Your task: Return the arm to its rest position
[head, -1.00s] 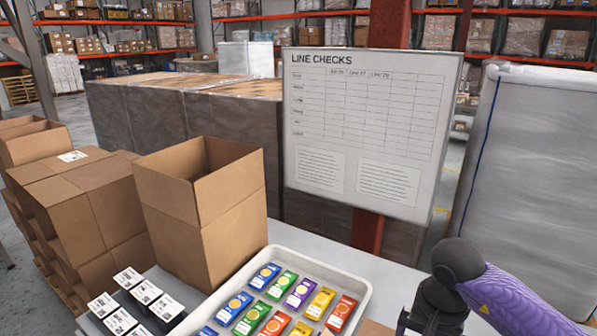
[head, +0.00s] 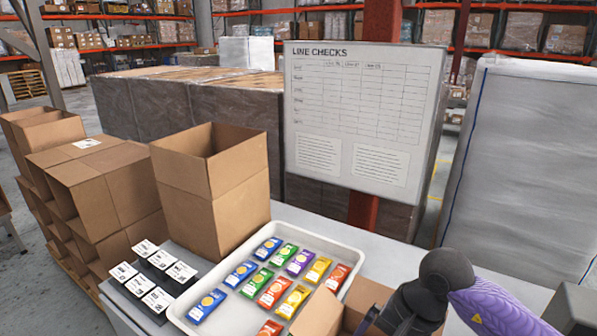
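My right arm (head: 445,275), purple and black, comes in at the lower right and bends down past the bottom edge. My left arm and gripper are not in the head view. A white tray (head: 345,237) on the grey table (head: 395,258) holds several blue, green, purple, yellow, orange and red packets, to the left of my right arm.
A tall open cardboard box (head: 215,205) stands behind the tray. Black blocks with white labels (head: 155,272) sit at left. An open carton (head: 320,312) is beside my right arm. A LINE CHECKS board (head: 362,120) and a wrapped pallet (head: 525,165) stand behind.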

